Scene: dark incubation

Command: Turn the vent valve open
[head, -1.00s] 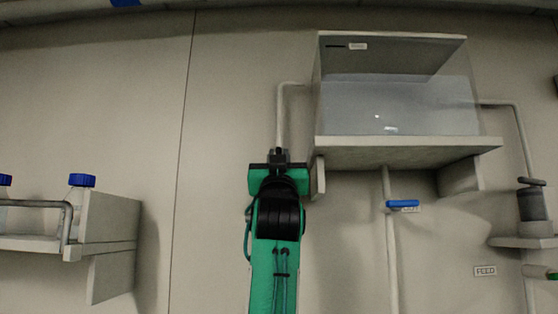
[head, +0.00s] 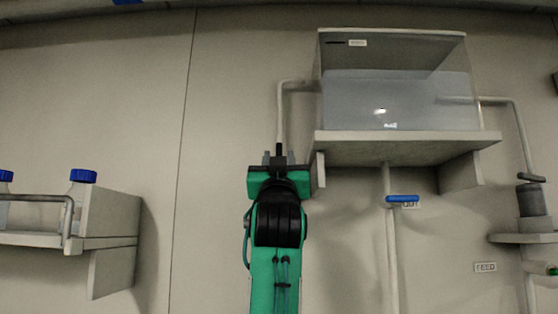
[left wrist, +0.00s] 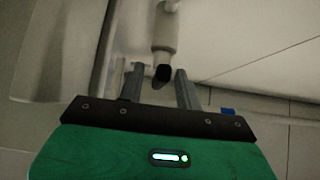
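A thin pale pipe (head: 281,112) runs down from the left side of the clear tank (head: 345,100). My left gripper (head: 279,158) is at its lower end, with its fingers pointing up along the wall. A small black piece (head: 279,149) shows between the fingertips. In the left wrist view the two grey fingers (left wrist: 160,88) are apart. A black-ended part (left wrist: 163,73) on a pale pipe fitting (left wrist: 166,32) lies between them, seemingly with gaps at both sides. This may be the vent valve; its label and handle position cannot be made out. My right gripper is not in view.
The tank stands on a bracketed shelf (head: 400,138) right of my gripper. Below it is a blue valve handle (head: 402,198) on a pipe. A FEED label (head: 485,267) is lower right. A shelf with blue-capped bottles (head: 112,243) is at left; bare wall lies between.

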